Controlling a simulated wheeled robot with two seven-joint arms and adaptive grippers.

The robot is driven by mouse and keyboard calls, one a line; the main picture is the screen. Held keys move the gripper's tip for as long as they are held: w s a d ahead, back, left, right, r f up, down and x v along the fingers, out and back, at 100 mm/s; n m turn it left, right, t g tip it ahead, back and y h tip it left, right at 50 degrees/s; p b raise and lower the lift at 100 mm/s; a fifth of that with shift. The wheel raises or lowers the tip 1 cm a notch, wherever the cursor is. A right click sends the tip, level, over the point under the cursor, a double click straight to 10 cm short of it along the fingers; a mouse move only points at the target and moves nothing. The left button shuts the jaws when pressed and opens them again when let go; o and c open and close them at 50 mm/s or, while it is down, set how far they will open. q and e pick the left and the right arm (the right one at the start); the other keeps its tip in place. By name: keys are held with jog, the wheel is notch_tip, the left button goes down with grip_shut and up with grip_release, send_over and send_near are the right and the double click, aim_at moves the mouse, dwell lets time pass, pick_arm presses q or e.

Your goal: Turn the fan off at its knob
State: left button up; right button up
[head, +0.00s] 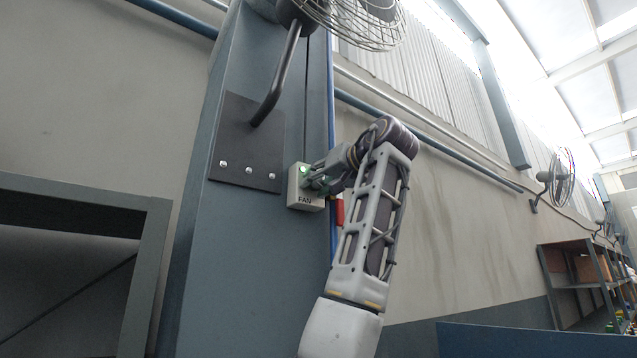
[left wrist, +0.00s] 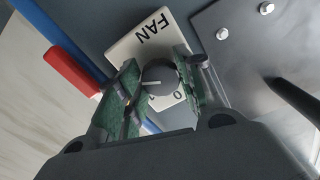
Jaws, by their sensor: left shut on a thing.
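The fan's control box (head: 304,203) is a small pale box marked FAN, mounted on a blue-grey column, with a green light lit near its top. It also shows in the left wrist view (left wrist: 135,42), its lettering upside down. The round grey knob (left wrist: 158,76) sits between my left gripper's fingers; its white mark points left in that view, and a 0 shows to its lower right. My left gripper (head: 320,178) is shut on the knob, hiding it in the head view. The wire-caged fan (head: 355,25) is above. My right gripper is out of view.
A dark plate (head: 240,150) with bolts and a bent bracket arm stands on the column left of the box. A blue pipe and a red part (left wrist: 72,72) run close beside the box. A grey shelf frame (head: 75,200) is at left.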

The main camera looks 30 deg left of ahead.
pick_arm(q)
jog(key=shift+n, duration=0.3)
jog(key=n, duration=0.4)
jog(key=shift+n, duration=0.4)
jog(key=n, duration=0.6)
jog(key=shift+w, duration=0.1)
jog(key=n, duration=1.2)
dwell(0.4)
jog(key=o, duration=1)
jog(key=shift+d, duration=0.1)
jog(key=shift+r, duration=0.1)
